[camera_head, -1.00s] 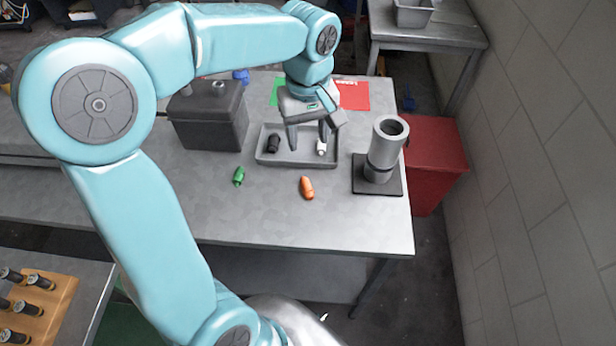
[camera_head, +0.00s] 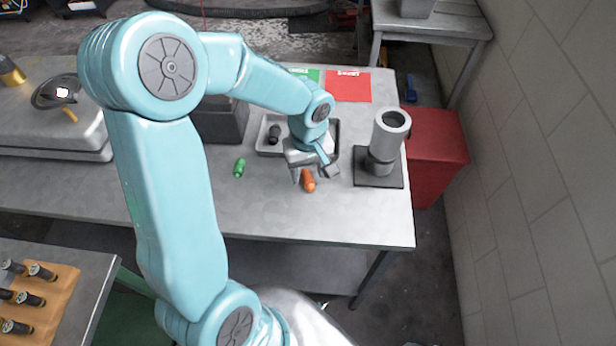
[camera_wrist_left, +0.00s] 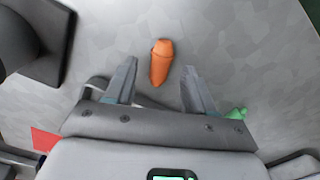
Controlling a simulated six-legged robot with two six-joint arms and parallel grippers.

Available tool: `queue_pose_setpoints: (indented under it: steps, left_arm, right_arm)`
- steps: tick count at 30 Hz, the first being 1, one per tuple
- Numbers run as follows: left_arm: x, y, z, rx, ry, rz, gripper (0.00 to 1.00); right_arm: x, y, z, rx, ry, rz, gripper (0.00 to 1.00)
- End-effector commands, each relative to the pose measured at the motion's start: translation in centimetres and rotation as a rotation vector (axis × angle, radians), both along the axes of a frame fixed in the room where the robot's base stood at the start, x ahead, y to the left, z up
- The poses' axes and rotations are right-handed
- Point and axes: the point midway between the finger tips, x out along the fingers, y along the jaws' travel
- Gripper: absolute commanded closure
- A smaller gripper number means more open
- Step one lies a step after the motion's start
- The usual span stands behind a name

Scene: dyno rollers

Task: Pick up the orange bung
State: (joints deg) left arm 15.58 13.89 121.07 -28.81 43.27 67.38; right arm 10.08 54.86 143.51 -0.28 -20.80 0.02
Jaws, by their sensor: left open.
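The orange bung (camera_head: 308,181) lies on its side on the grey metal table, in front of the shallow grey tray. My left gripper (camera_head: 309,181) is open and empty, above the bung in the head view. In the left wrist view the bung (camera_wrist_left: 161,62) shows between and just beyond the two open fingertips (camera_wrist_left: 160,68), not touching either finger. The gap in height between fingers and bung is hard to tell. My right gripper is not in view.
A green bung (camera_head: 239,168) lies to the left. The grey tray (camera_head: 262,146) with a black bung (camera_head: 274,134) is behind. A grey cylinder on a dark base (camera_head: 378,171) stands at right. The table's front (camera_head: 270,222) is clear.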

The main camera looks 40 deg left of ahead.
Motion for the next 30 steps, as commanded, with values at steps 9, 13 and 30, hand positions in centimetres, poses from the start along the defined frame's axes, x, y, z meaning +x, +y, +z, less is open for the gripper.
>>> queue_pose_setpoints:
  steps: [9,13,30]
  left_arm:
    - [0.1,0.0,-1.9,-0.001,-0.002,0.0,0.46]
    - [0.1,0.0,-1.9,-0.001,-0.002,0.0,0.62]
    - [0.2,0.1,-0.8,0.0,-0.006,0.0,1.0]
  right_arm:
    - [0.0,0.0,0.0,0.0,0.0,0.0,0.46]
    - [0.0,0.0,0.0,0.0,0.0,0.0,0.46]
    - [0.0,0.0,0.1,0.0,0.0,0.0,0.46]
